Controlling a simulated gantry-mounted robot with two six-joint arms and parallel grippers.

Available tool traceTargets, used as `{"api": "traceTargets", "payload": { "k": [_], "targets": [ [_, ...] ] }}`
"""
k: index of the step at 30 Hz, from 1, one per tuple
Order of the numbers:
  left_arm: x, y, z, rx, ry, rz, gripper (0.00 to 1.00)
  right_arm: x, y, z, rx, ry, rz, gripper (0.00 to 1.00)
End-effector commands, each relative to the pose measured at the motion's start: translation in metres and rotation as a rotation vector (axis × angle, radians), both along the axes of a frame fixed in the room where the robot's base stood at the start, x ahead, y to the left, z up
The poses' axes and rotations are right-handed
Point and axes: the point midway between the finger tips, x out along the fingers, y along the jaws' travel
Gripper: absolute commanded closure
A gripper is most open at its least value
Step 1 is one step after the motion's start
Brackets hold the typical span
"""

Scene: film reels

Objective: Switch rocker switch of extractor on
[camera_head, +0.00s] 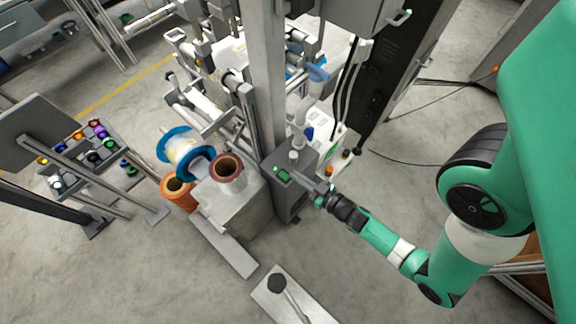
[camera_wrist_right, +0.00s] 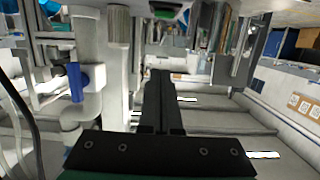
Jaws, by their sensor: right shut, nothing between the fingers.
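The extractor appears to be the grey box (camera_head: 286,203) beside the tall post. A small green rocker switch (camera_head: 283,175) sits on its top face. My right gripper (camera_head: 314,189) is shut and empty, just to the right of the switch and close to the box's top edge. A gap to the switch seems to show, but contact with the box cannot be told. In the right wrist view the shut fingers (camera_wrist_right: 160,78) point up the picture, and a green piece (camera_wrist_right: 166,14), probably the switch, is at the top edge beyond them. My left gripper is not in view.
A tall grey post (camera_head: 264,80) stands behind the box. Left of it are a brown-rimmed spool (camera_head: 226,168), a blue reel (camera_head: 186,153) and an orange spool (camera_head: 177,190).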

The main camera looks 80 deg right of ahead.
Motion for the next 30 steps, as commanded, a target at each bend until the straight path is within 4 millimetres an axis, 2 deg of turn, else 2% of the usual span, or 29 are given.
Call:
{"api": "traceTargets", "payload": {
  "k": [1, 7, 30],
  "targets": [
    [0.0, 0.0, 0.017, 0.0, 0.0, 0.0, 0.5, -0.01, 0.005, 0.012, 0.003, 0.004, -0.006, 1.0],
    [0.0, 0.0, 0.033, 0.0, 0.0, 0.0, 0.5, -0.028, 0.014, 0.018, -0.004, 0.001, -0.007, 1.0],
    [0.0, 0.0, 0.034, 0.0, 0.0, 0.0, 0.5, -0.03, 0.02, 0.016, 0.001, 0.0, 0.008, 1.0]
  ]
}}
